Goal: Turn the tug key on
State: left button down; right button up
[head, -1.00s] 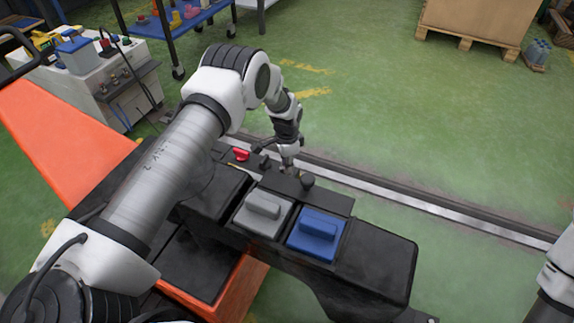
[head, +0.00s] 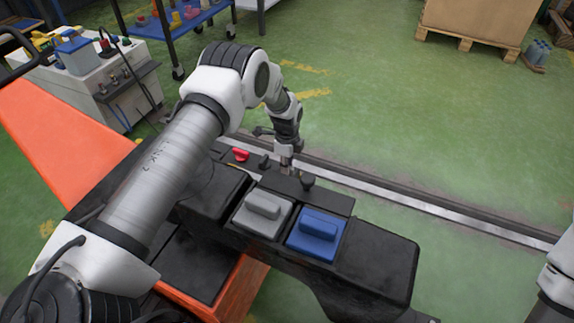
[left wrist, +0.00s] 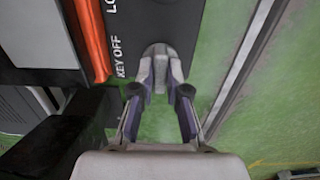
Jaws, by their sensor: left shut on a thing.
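The tug key (left wrist: 160,62) is a pale grey knob in the left wrist view, on a black panel beside the white lettering KEY OFF. My left gripper (left wrist: 160,92) has its two fingers on either side of the key and is shut on it. In the head view my left gripper (head: 287,160) points down at the far edge of the black console (head: 375,255), and the key is hidden there by the gripper. My right gripper is out of view; only part of that arm shows at the right edge.
A red knob (head: 241,155) and a small dark knob (head: 264,161) stand left of the gripper. A grey pad (head: 262,212) and blue pad (head: 316,233) lie nearer. A rail (head: 430,205) runs behind.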

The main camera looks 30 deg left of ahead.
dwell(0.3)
pick_arm(q)
jog(key=c, duration=1.2)
grip_release()
jog(key=shift+o, duration=0.2)
notch_tip(320, 180, up, 12)
